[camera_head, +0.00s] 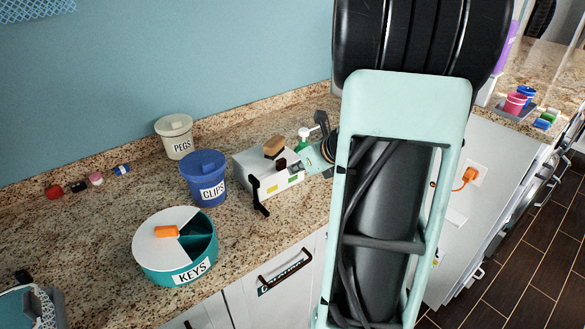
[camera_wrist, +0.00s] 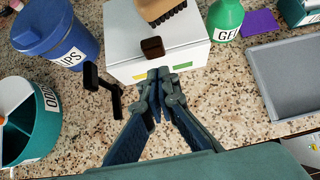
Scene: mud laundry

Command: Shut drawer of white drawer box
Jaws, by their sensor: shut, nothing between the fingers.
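The white drawer box (camera_head: 268,175) stands on the granite counter, right of the blue CLIPS bin. Its front has yellow and green labels, and it also shows at the top middle of the wrist view (camera_wrist: 130,47). A wooden brush (camera_wrist: 158,10) and a small dark block (camera_wrist: 152,48) are on its top. I cannot tell how far any drawer sticks out. My gripper (camera_wrist: 158,74) is shut and empty, its tips at the front face between the labels; contact is unclear. In the head view my arm hides part of the area to the right.
A black bracket-like object (camera_wrist: 101,88) stands by the box's front left corner. The blue CLIPS bin (camera_head: 204,178) and teal KEYS tub (camera_head: 150,262) are to the left. A green bottle (camera_wrist: 226,18) and grey tray (camera_wrist: 285,80) are to the right.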

